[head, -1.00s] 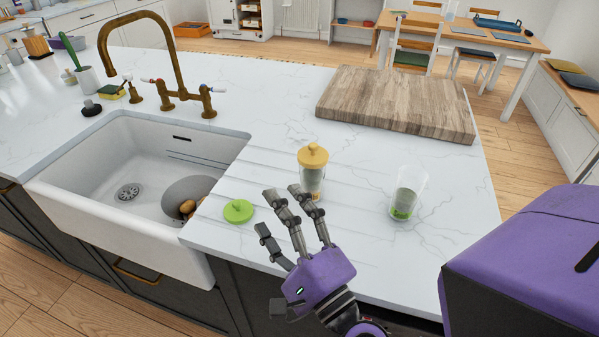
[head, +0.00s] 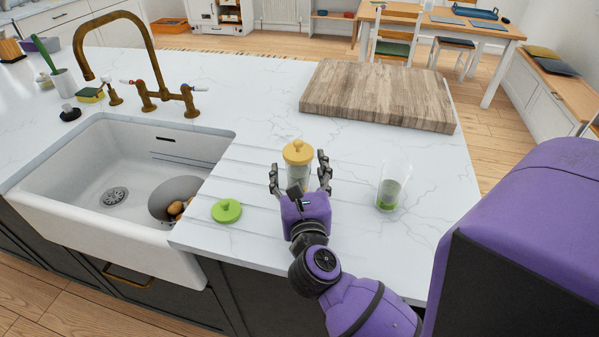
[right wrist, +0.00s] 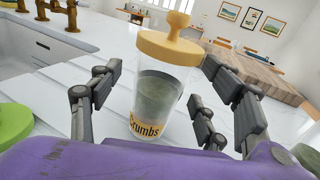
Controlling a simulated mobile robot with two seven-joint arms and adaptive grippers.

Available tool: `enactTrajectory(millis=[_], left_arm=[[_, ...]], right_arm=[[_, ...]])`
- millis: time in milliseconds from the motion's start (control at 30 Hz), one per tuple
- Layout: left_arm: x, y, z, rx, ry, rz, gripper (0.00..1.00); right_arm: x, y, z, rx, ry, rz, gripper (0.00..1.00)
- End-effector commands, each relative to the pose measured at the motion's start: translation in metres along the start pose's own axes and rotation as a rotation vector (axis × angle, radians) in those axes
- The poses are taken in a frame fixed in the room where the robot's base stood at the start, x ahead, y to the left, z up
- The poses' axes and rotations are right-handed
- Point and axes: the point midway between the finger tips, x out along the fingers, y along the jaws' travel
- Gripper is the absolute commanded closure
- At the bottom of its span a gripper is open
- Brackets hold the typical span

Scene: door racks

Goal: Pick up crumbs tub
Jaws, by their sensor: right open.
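The crumbs tub (head: 297,155) is a clear jar with a yellow knobbed lid, upright on the white worktop. In the right wrist view the tub (right wrist: 155,95) shows a yellow label reading "Crumbs" and grey-green contents. My right gripper (head: 300,172) is open, with its fingers on both sides of the tub. In the right wrist view a gap shows between the left finger and the tub; whether the right-hand fingers touch it I cannot tell. The palm partly hides the tub's base in the head view. My left gripper is not in view.
A green lid (head: 226,210) lies left of the tub, near the sink (head: 75,185). A clear cup with a green label (head: 391,187) stands to the right. A wooden board (head: 378,95) lies behind. The worktop between the tub and board is clear.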

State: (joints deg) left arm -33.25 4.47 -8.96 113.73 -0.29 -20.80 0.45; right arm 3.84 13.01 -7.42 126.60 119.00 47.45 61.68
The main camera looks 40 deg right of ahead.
Motion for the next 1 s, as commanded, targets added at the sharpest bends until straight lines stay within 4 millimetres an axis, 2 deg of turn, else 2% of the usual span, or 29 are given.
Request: enactTrajectory(millis=[133,367,467,800,1000], left_arm=[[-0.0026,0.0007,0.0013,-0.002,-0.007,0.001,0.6],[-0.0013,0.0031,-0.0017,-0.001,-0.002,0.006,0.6],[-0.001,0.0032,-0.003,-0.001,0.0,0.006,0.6],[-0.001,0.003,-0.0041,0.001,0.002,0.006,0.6],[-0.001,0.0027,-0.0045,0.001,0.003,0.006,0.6]], right_arm=[[0.0149,0.0004,0.002,-0.001,-0.002,0.001,0.3],[0.0163,0.0002,0.0003,-0.001,0.0,0.001,0.3],[0.0162,0.0002,0.0002,-0.001,0.0,0.001,0.41],[0.016,0.0002,0.0002,-0.001,0.0,0.001,0.84],[0.016,0.0002,0.0008,-0.001,-0.001,0.001,0.85]])
